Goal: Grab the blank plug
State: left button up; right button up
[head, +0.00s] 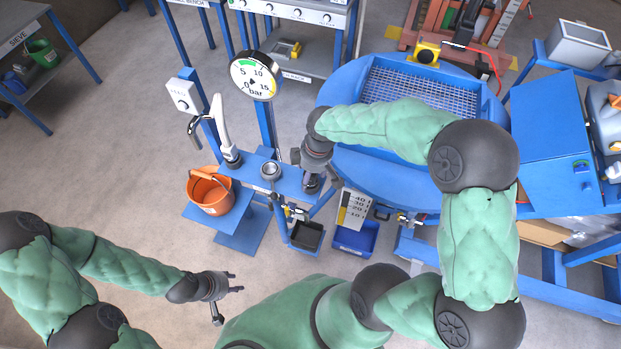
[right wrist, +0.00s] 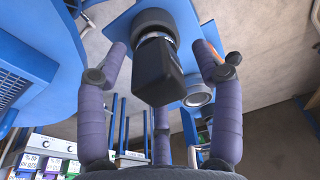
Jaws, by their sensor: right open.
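The blank plug, which I take to be the black piece with a round base and blocky grip (right wrist: 158,72), stands on a blue shelf in the right wrist view. My right gripper (right wrist: 160,52) is open, with a finger on each side of the plug and gaps between. In the head view my right gripper (head: 313,168) points down over the right end of the blue shelf (head: 292,184) and mostly hides the plug. My left gripper (head: 232,286) is open and empty over the floor at lower left.
A metal ring socket (head: 270,170) sits on the shelf left of my right gripper; a white lever handle (head: 221,127) and pressure gauge (head: 254,76) stand nearby. An orange bucket (head: 210,191) is at left. The round blue vessel (head: 372,188) with a grid lies close on the right.

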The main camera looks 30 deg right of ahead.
jog(key=shift+f, duration=0.65)
jog(key=shift+w, duration=0.1)
jog(key=c, duration=1.3)
grip_shut()
jog(key=shift+r, duration=0.15)
